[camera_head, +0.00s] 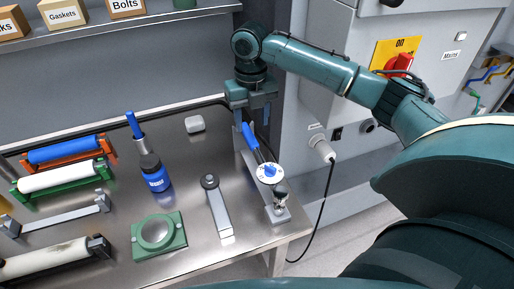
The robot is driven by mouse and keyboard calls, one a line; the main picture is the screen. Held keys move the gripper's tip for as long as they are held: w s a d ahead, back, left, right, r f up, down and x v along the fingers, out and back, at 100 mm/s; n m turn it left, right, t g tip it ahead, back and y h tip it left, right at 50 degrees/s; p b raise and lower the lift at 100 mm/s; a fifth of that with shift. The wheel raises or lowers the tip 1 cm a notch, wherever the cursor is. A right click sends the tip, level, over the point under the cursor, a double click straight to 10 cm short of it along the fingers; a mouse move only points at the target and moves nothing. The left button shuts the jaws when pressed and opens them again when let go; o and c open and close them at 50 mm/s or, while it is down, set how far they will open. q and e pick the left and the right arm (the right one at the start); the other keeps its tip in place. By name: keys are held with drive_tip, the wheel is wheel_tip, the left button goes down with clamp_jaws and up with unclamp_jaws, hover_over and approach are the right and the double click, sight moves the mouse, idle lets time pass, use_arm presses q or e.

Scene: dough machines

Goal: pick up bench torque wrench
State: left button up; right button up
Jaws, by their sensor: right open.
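The bench torque wrench (269,172) lies near the right end of the steel bench. It has a blue handle (249,134) pointing to the back, a round white dial with a blue centre, and a dark head at the front. It rests along a grey block-like holder (279,216). My right gripper (250,116) points down, open, just behind and above the handle's back end. Whether a finger touches the handle cannot be told. My left gripper is not in view.
A grey bar tool (217,206), blue bottle (156,176), green-framed round piece (158,235) and several rollers (55,180) are on the bench (193,165). A small pale block (195,124) lies behind. A grey machine (360,130) with a black cable stands right.

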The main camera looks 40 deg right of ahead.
sight(252, 147)
wheel_tip(252, 147, down, 10)
drive_tip(key=shift+a+r+p, duration=0.1)
drive_tip(key=shift+p, duration=0.45)
clamp_jaws()
idle(0.4)
